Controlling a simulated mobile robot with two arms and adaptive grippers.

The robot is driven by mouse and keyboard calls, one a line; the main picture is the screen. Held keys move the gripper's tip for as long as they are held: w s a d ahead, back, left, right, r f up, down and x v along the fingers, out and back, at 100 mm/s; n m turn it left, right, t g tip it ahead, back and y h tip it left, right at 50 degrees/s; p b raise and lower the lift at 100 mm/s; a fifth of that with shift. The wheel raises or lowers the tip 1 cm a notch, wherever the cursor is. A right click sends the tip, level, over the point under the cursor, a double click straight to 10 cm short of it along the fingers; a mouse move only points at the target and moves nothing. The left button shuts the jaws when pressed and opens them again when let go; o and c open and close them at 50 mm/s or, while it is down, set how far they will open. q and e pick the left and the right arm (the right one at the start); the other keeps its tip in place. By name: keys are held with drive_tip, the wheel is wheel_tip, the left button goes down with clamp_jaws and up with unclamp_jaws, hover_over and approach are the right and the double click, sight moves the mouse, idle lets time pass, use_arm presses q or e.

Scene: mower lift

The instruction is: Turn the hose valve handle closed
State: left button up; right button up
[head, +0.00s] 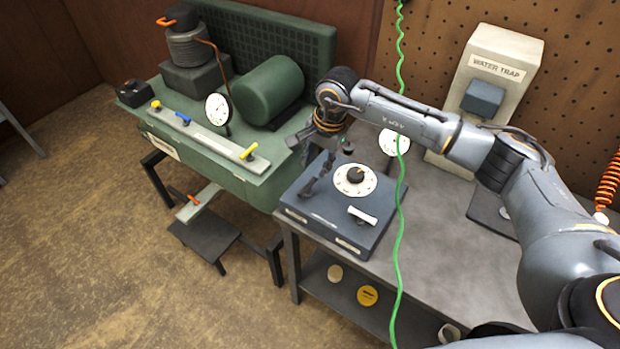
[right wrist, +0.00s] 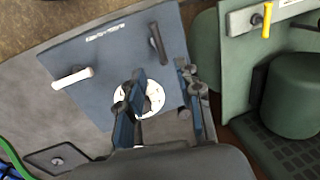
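A blue-grey control box (head: 330,232) on the bench carries a black lever (head: 309,187), a white lever (head: 362,215) and a white dial with a black knob (head: 354,176). In the right wrist view the black lever (right wrist: 157,44) is beyond the fingers and the white lever (right wrist: 72,78) is to the left. No readable label shows which handle is the hose valve's. My right gripper (head: 328,150) is above the box's back left part. It is open and empty in the right wrist view (right wrist: 162,92), with one finger partly covering the dial (right wrist: 152,99). My left gripper is out of view.
A green coiled hose (head: 398,230) hangs right of the box. A gauge (head: 392,143) and water trap (head: 495,75) stand behind. Bare bench (head: 455,250) lies right.

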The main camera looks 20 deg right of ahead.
sight(310, 184)
drive_tip(key=f, duration=0.2)
drive_tip(key=f+p, duration=0.1)
drive_tip(key=f, duration=0.2)
drive_tip(key=w+a+f+p, duration=0.1)
drive_tip(key=f, duration=0.1)
drive_tip(key=shift+f, duration=0.3)
drive_tip(key=shift+w+f, duration=0.2)
drive_tip(key=shift+f, duration=0.45)
clamp_jaws()
